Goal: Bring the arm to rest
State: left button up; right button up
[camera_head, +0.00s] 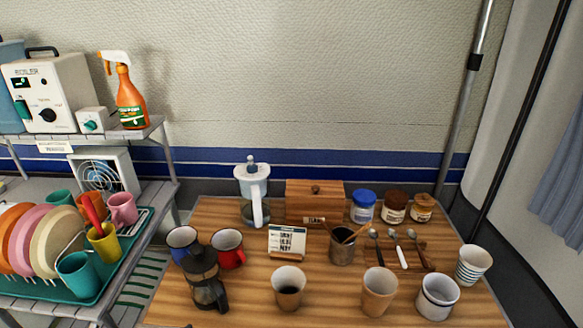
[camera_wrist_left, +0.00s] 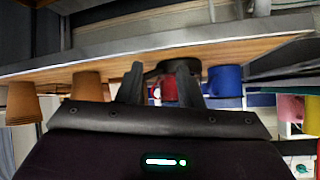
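My left gripper (camera_wrist_left: 160,84) shows in the left wrist view with its two dark fingers apart. The gap between them looks empty. Behind the fingers, the wrist view shows the table upside down, with a red mug (camera_wrist_left: 169,90), a blue mug (camera_wrist_left: 225,82) and tan cups (camera_wrist_left: 90,86). A dark round shape, perhaps the base of the French press, shows behind the fingertips. Neither arm can be clearly seen in the head view, and my right gripper is in neither view.
The wooden table (camera_head: 240,292) holds a French press (camera_head: 206,280), a paper cup with dark liquid (camera_head: 288,288), a tan cup (camera_head: 379,291), a pitcher (camera_head: 252,192), jars and spoons. A dish rack (camera_head: 100,282) and shelf (camera_head: 145,133) stand left. A pole (camera_head: 462,100) stands behind right.

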pick_arm(q)
jog(key=s+d+r+n+g+y, duration=0.25)
jog(key=s+g, duration=0.45)
jog(key=s, duration=0.5)
notch_tip(320, 180, down, 31)
jog(key=s+a+g, duration=0.1)
jog(key=s, duration=0.1)
jog(key=s+a+f, duration=0.2)
jog(key=s+f, duration=0.6)
jog(key=s, duration=0.1)
jog(key=s+a+f+g, duration=0.1)
jog(key=s+f, duration=0.8)
jog(key=s, duration=0.1)
jog(key=shift+a+f, duration=0.2)
jog(key=shift+a, duration=0.15)
jog(key=shift+s, duration=0.1)
